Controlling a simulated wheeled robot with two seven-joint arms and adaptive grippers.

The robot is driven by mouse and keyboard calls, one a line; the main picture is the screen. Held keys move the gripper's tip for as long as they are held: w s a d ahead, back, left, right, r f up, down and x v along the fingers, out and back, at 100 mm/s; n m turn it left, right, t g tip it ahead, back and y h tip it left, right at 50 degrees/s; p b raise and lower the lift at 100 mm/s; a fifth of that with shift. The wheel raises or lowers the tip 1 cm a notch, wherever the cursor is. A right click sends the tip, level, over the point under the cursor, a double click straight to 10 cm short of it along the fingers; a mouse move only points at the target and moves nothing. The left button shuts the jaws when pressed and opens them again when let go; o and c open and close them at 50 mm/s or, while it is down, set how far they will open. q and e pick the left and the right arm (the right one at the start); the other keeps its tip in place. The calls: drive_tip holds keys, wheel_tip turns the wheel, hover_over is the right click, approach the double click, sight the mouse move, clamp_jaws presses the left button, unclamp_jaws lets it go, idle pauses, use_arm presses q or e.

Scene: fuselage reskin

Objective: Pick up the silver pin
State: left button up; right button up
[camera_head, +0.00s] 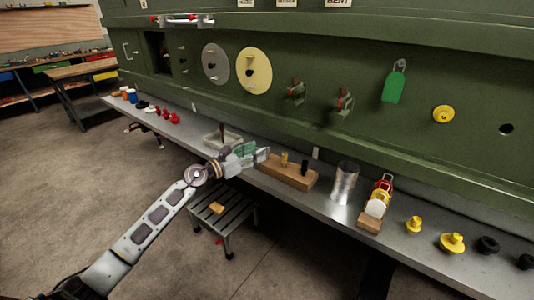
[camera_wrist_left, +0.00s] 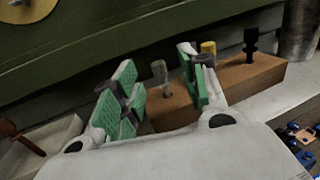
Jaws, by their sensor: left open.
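The silver pin (camera_wrist_left: 159,76) stands upright in a wooden block (camera_wrist_left: 262,75), seen in the left wrist view between my green-padded fingers and a little beyond them. My left gripper (camera_wrist_left: 157,62) is open, with one finger on each side of the pin in that view; I cannot tell whether either touches it. In the head view my left gripper (camera_head: 262,154) is at the left end of the wooden block (camera_head: 285,174), and the silver pin is hidden behind it. A yellow pin (camera_wrist_left: 208,48) and a black pin (camera_wrist_left: 250,44) stand in the same block, to the right.
The block sits on a long grey shelf (camera_head: 330,207) along a green fuselage panel (camera_head: 320,120). A metal cylinder (camera_head: 344,183) stands right of the block. A pale tray (camera_head: 212,139) lies left of my gripper. A low stool (camera_head: 228,222) stands below the shelf.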

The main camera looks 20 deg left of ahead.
sight(267, 146)
use_arm(q)
drive_tip(key=shift+w+d, duration=0.3)
drive_tip(key=shift+w, duration=0.1)
drive_tip(key=shift+w+d, duration=0.1)
drive_tip(key=shift+a+f+p+x, duration=0.1)
drive_tip(key=shift+f+p+x, duration=0.1)
drive_tip(key=shift+x, duration=1)
drive_tip(key=shift+a+f+p+x, duration=0.1)
drive_tip(key=shift+p+x, duration=0.05)
drive_tip(key=shift+x, duration=1.1)
drive_tip(key=shift+w, duration=0.15)
clamp_jaws()
